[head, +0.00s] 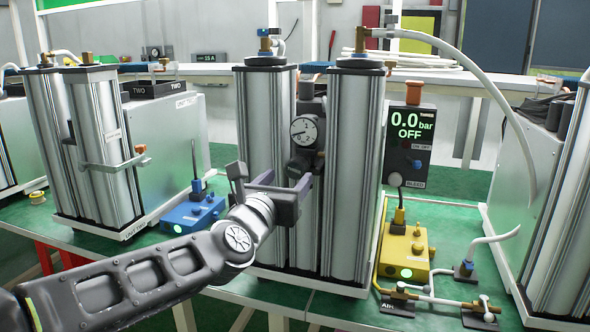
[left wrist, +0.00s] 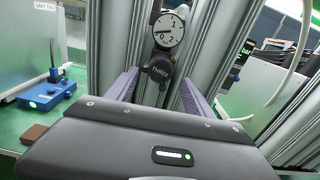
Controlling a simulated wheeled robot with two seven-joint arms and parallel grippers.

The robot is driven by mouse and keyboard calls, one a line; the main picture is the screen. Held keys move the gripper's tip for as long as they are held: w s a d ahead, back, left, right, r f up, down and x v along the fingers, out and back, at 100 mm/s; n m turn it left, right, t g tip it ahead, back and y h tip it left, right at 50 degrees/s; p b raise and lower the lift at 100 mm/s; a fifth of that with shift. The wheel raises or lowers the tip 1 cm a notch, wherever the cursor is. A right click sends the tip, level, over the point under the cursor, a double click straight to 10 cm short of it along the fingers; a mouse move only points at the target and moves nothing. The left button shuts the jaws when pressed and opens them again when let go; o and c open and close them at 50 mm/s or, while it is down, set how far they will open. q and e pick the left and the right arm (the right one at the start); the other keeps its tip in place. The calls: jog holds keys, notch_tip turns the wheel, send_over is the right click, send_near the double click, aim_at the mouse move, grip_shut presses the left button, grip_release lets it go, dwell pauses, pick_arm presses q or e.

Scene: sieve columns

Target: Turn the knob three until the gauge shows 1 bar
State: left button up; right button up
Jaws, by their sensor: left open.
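Knob three (left wrist: 159,72) is a dark knob marked THREE, below the round white gauge (left wrist: 168,28) between two silver columns. In the head view the gauge (head: 304,131) shows numbers up to 2; its thin needle points left, near the 0 side. The knob (head: 301,164) is partly hidden there by my gripper. My left gripper (head: 284,184) is open in front of the columns. In the left wrist view its two purple fingers (left wrist: 158,88) stand either side of the knob, with gaps visible; I cannot tell the depth between them. My right gripper is not in view.
A display (head: 410,125) labelled THREE reads 0.0 bar OFF. A yellow box (head: 404,255) with tubing stands right of the columns, a blue box (head: 192,215) left. Unit two's columns (head: 100,150) stand further left. A white hose (head: 478,82) arches at the right.

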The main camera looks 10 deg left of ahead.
aim_at(294, 171)
pick_arm(q)
jog(key=w+p, duration=0.1)
jog(key=w, duration=0.4)
jog(key=shift+w+d, duration=0.15)
jog(key=shift+w, duration=0.15)
jog(key=shift+c, duration=0.4)
grip_shut()
